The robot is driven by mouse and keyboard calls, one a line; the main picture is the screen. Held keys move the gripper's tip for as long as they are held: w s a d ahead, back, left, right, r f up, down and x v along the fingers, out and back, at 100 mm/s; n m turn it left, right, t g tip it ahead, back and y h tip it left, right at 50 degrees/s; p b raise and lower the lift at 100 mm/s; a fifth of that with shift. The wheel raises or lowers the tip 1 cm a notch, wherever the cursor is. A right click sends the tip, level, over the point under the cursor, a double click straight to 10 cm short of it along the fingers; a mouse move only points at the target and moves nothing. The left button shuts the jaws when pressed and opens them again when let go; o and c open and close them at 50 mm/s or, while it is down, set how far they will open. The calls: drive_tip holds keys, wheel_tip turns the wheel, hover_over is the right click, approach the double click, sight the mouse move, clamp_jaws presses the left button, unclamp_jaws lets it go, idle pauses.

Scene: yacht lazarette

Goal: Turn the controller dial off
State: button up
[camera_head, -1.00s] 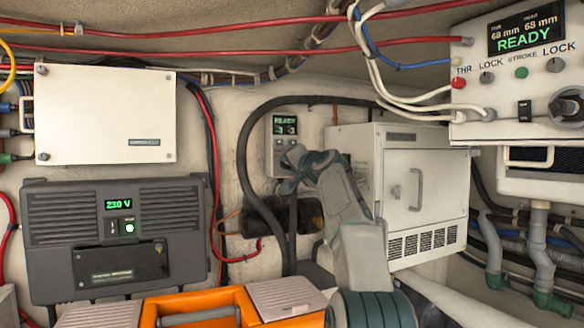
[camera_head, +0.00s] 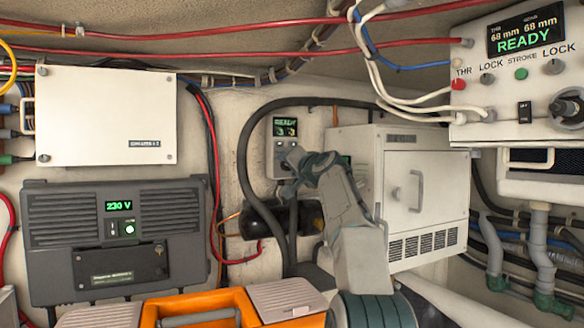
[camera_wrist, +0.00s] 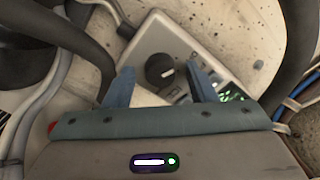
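A thick black hose (camera_head: 243,165) curves close to the box's left. The white cabinet (camera_head: 423,190) stands right of my arm. A grey 230 V unit (camera_head: 60,235) and white box (camera_head: 105,105) are left, an orange case (camera_head: 205,300) below. A panel with knobs (camera_head: 515,75) is upper right.

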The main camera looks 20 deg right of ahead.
drive_tip(key=s+b, duration=0.7)
drive_tip(key=s, duration=0.6)
drive_tip(key=shift+s+d+b, duration=0.25)
drive_tip(key=shift+s+b, duration=0.05)
drive_tip(key=shift+s, duration=0.1)
